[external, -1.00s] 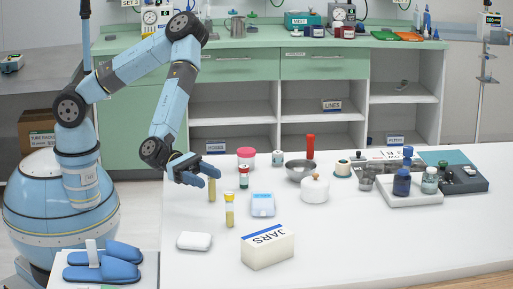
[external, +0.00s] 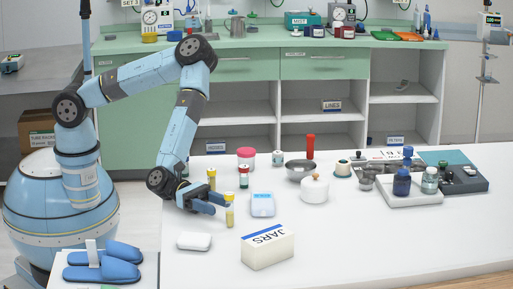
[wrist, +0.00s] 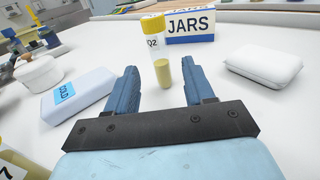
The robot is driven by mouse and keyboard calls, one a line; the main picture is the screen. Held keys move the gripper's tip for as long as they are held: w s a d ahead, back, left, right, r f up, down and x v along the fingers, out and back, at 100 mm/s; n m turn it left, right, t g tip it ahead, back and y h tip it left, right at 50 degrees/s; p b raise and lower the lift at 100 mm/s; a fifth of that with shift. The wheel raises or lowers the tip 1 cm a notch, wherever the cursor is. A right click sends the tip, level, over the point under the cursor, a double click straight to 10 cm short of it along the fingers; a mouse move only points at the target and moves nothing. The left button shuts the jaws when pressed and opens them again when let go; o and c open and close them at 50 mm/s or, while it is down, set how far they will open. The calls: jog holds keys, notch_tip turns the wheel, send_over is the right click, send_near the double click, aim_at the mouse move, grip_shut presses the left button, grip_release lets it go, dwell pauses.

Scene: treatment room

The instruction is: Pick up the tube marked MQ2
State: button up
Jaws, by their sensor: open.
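The tube marked MQ2 (wrist: 155,44) has a yellow cap, a white label reading "Q2" in what shows, and a yellowish lower part. It stands upright on the white table, also in the external view (external: 230,217). My gripper (external: 217,204) is open and empty, low over the table just left of the tube in the external view. In the wrist view the fingers (wrist: 160,67) point at the tube, which shows in the gap between their tips. I cannot tell how far it is inside them.
A second yellow-capped tube (external: 211,180) stands behind my gripper. A blue-and-white box marked COLD (wrist: 80,96) lies left of the fingers, a white pillow-shaped case (wrist: 263,64) to the right. The JARS box (wrist: 190,24) is beyond the tube. The table's front right is clear.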

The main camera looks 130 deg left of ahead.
aim_at(230, 226)
jog(key=w, duration=0.5)
jog(key=shift+w, duration=0.35)
grip_shut()
